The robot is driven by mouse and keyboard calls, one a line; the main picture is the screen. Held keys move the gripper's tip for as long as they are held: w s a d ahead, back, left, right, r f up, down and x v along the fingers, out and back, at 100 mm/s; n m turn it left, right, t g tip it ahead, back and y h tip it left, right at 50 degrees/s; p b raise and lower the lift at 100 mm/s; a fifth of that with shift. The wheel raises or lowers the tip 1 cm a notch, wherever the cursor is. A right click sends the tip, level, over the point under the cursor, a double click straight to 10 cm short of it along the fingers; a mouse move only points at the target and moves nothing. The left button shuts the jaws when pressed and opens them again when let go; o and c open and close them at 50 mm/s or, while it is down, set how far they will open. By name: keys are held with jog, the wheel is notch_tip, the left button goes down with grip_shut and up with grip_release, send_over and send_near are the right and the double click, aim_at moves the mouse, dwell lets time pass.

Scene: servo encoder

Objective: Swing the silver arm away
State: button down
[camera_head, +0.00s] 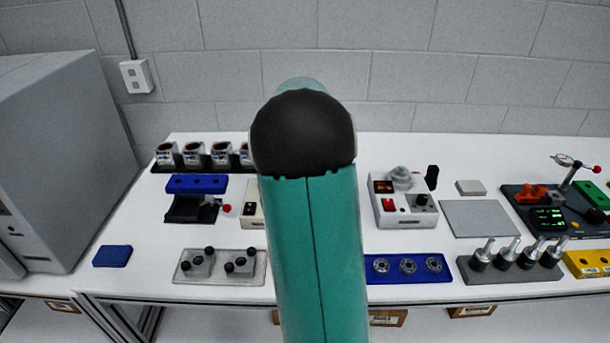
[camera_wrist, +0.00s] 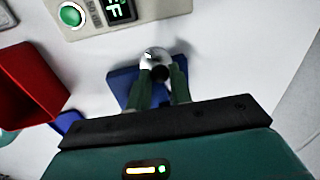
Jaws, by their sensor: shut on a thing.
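In the wrist view, the green fingers of my gripper (camera_wrist: 164,88) are closed around a small silver round piece (camera_wrist: 155,54) with a dark middle. It sits over a blue block (camera_wrist: 122,78); whether it touches the block I cannot tell. I cannot tell whether this piece belongs to the silver arm. In the head view, a silver arm (camera_head: 566,160) with a red ball at its end tops a post on a dark instrument base (camera_head: 552,220) at the far right. My green arm fills the middle of the head view and hides my gripper.
A beige box with a green button (camera_wrist: 72,14) and a lit display is at the top of the wrist view; a red bin (camera_wrist: 28,85) is at left. In the head view, a grey plate (camera_head: 478,218) and a blue bearing holder (camera_head: 390,276) lie right of my arm.

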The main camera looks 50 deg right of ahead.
jog(key=shift+w, duration=0.1)
jog(key=c, duration=1.3)
grip_release()
jog(key=shift+o, duration=0.2)
notch_tip(320, 180, up, 14)
jog(key=s+a, duration=0.2)
jog(key=shift+f, duration=0.2)
